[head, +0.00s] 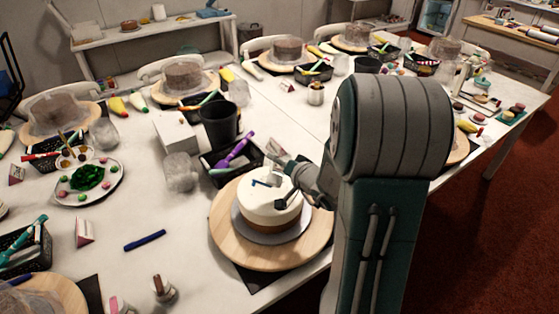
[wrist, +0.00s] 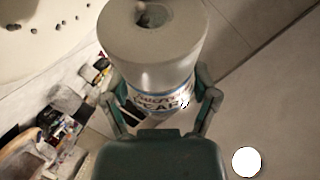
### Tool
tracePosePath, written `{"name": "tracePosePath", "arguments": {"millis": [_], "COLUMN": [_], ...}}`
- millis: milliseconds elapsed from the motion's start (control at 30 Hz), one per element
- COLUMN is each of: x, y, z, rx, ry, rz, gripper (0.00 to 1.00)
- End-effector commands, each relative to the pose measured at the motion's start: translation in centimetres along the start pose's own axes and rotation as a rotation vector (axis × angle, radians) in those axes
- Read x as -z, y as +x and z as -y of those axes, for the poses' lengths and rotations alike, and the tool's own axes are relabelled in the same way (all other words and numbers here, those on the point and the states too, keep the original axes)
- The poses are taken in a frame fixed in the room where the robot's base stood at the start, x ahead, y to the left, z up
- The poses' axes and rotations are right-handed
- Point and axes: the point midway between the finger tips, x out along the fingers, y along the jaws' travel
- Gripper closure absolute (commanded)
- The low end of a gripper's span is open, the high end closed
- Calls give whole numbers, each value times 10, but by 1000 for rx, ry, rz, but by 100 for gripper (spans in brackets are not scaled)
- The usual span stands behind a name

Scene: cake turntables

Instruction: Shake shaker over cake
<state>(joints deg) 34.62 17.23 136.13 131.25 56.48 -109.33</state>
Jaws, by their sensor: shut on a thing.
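The cake (head: 272,212) has smooth white icing above a brown lower part and sits on a grey board on a round wooden turntable (head: 228,237). My gripper (head: 280,178) is low over the cake top in the head view, partly hidden by my arm. In the wrist view my gripper (wrist: 162,98) is shut around the shaker (wrist: 152,48). The shaker has a wide grey end with a round dark opening and a lettered white and blue label between the fingers. The cake cannot be made out in the wrist view.
A blue pen (head: 145,240) lies left of the turntable. Clear tabletop lies around that pen.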

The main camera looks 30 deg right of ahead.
Motion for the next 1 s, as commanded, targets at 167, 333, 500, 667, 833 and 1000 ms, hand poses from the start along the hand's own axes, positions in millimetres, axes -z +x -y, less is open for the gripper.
{"name": "tracePosePath", "arguments": {"millis": [167,333,500,667,833,1000], "x": [2,6,11,11,13,23], "y": [-2,-2,-4,-5,-4,0], "z": [4,-5,-20,-24,-25,-32], "rx": [20,-2,-42,-55,-54,-55], "ry": [-46,8,106,137,136,136], "rz": [-32,4,70,90,89,88], "gripper": [82,82,82,82,82,82]}}
